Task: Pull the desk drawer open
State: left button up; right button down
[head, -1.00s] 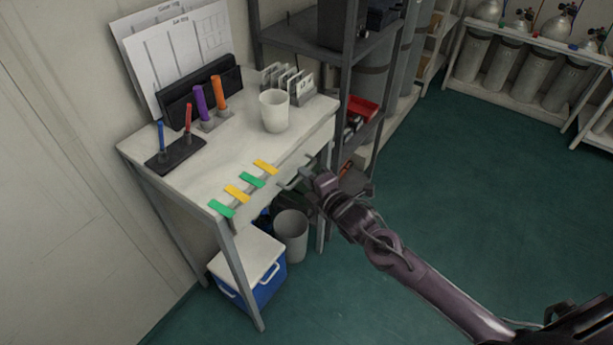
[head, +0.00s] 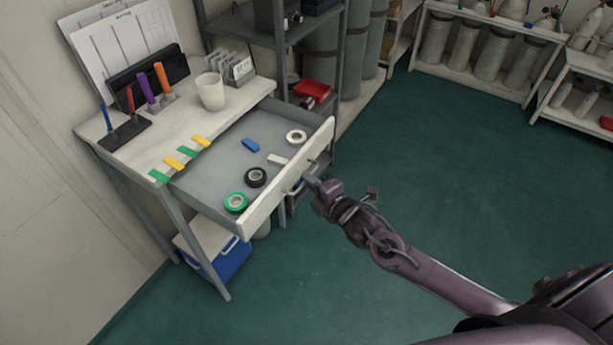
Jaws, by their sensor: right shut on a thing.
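The desk drawer (head: 290,183) stands well out from the white desk (head: 165,128), its grey inside in view. In it lie green tape (head: 236,202), black tape (head: 256,177), white tape (head: 296,137), a blue block (head: 251,145) and a small whitish block (head: 277,158). My right gripper (head: 311,180) is at the drawer front, shut on the drawer handle (head: 298,186); the fingers partly hide the handle. My left gripper is not in view.
A white cup (head: 211,91), pen holders and a card rack (head: 238,68) stand on the desk. A blue cooler (head: 226,262) is underneath. A grey shelf (head: 280,40) stands close behind the drawer. Green floor (head: 430,170) is free to the right.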

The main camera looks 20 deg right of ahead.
jog(key=shift+s+d, duration=0.3)
jog(key=shift+s, duration=0.1)
jog(key=c, duration=1.5)
grip_release()
jog(key=shift+v, duration=3.9)
jog(key=shift+f, duration=0.1)
